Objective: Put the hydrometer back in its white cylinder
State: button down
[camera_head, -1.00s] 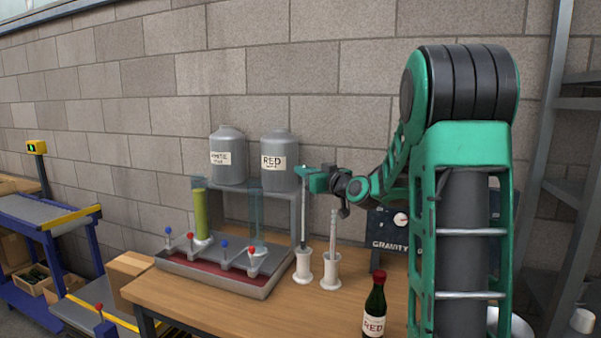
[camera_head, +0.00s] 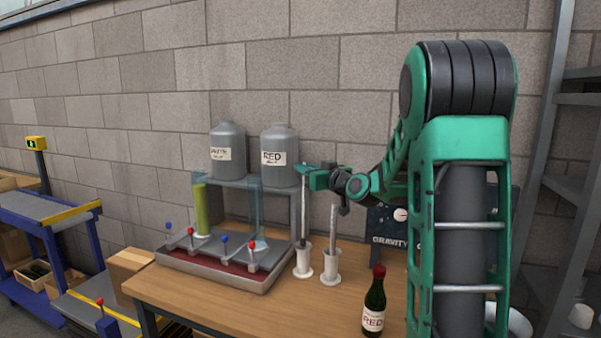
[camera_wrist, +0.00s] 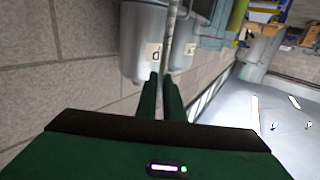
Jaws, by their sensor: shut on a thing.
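My gripper (camera_head: 308,173) is shut on the upper part of a thin, upright hydrometer (camera_head: 303,205). Its dark lower end meets the mouth of the left white cylinder (camera_head: 303,265); how far inside it sits, I cannot tell. A second white cylinder (camera_head: 330,268) stands just to the right, with another thin grey rod (camera_head: 333,225) upright in it. In the wrist view my gripper's fingers (camera_wrist: 162,85) point at the hydrometer's stem (camera_wrist: 170,45); the cylinders do not show there.
A drip tray with several taps (camera_head: 225,265) is left of the cylinders, with two grey tanks (camera_head: 279,157) behind. A red-capped bottle (camera_head: 375,303) stands at the front right of the wooden table (camera_head: 240,305). A dark gravity board (camera_head: 385,225) is behind.

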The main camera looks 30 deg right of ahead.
jog(key=shift+f, duration=0.15)
jog(key=shift+f, duration=1.5)
jog(key=shift+f, duration=2.3)
jog(key=c, duration=1.8)
grip_release()
jog(key=s, duration=1)
jog(key=shift+s+d+f, duration=0.1)
jog(key=shift+s+d, duration=0.05)
jog(key=shift+s, duration=0.2)
